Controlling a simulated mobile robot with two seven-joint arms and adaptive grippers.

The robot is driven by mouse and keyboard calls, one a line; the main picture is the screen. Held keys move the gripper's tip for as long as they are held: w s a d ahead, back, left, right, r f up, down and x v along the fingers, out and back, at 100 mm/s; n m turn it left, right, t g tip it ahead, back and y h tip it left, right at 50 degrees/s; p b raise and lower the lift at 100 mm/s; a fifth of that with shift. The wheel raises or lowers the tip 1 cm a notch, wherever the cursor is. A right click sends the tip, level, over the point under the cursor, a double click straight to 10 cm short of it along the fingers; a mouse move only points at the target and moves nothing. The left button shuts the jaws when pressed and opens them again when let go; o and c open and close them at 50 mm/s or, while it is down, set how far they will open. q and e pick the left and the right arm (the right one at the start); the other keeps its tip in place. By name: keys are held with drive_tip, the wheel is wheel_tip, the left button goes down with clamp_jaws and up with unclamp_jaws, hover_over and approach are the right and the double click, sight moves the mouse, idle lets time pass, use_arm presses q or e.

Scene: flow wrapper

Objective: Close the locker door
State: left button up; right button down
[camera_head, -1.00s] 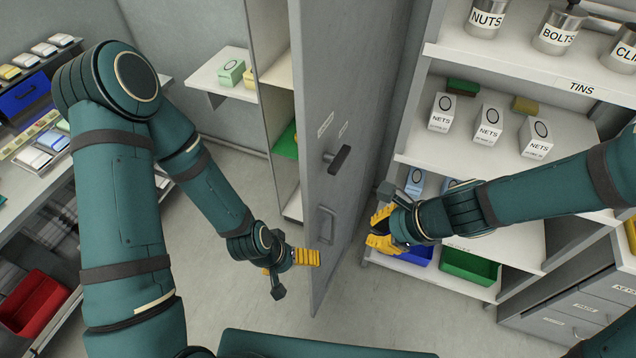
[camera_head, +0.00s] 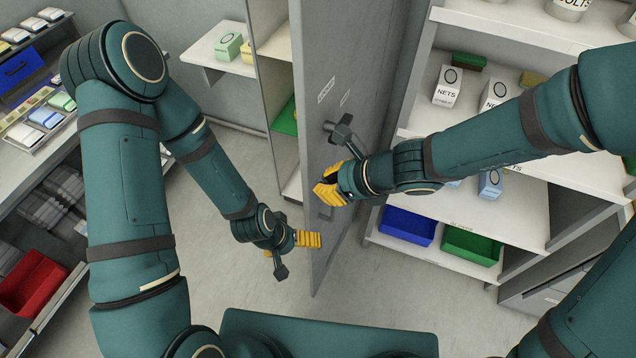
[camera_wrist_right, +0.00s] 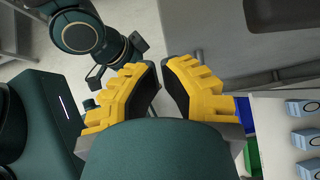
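The grey locker door (camera_head: 345,80) stands open in the middle of the head view, its front face turned right. It also fills the upper right of the right wrist view (camera_wrist_right: 225,50), where a dark handle (camera_wrist_right: 272,14) shows. The locker's shelved inside (camera_head: 272,75) is left of the door.
At right, shelves (camera_head: 515,210) hold white boxes, a blue bin (camera_head: 407,226) and a green bin (camera_head: 471,245). At left, a bench (camera_head: 80,135) carries small packs, with a red bin (camera_head: 33,284) below. Bare floor (camera_head: 225,290) lies between the bench and the door.

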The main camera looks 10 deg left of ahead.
drive_tip(key=shift+w+a+r, duration=0.1)
drive_tip(key=shift+w+a, duration=0.1)
drive_tip(key=shift+a, duration=0.4)
drive_tip(key=shift+w+a+r, duration=0.1)
drive_tip(key=shift+w+a, duration=0.1)
drive_tip(key=shift+a, duration=0.35)
drive_tip(key=shift+a+f, duration=0.1)
